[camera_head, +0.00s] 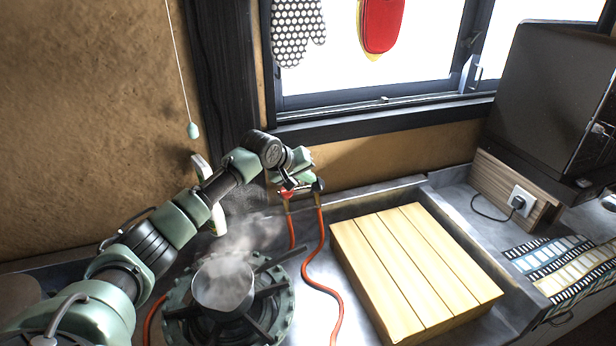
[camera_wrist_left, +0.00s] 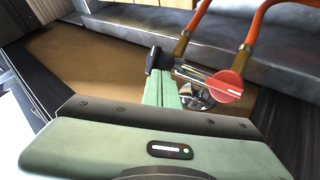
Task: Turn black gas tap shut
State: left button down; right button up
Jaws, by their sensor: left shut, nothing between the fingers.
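The black gas tap (camera_head: 318,185) sits on the pipe at the back wall, right of a red tap (camera_head: 287,193). In the left wrist view the black tap (camera_wrist_left: 154,58) is just beyond my fingertips, and the red tap (camera_wrist_left: 226,87) with a white line is to its right. My left gripper (camera_head: 301,187) reaches in from the left at the taps. In the left wrist view its green fingers (camera_wrist_left: 162,90) are together, with nothing between them. Their tips are at or against the black tap; I cannot tell whether they touch. The fingers partly hide the pipe behind.
Orange hoses (camera_head: 322,262) run down from the taps. A slatted wooden board (camera_head: 415,270) lies to the right. A pull cord (camera_head: 193,130) hangs at the left.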

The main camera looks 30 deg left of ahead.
pick_arm(q)
jog(key=shift+r, duration=0.1)
jog(key=shift+w+m+p, duration=0.1)
jog(key=shift+m+p, duration=0.2)
jog(key=shift+p, duration=0.05)
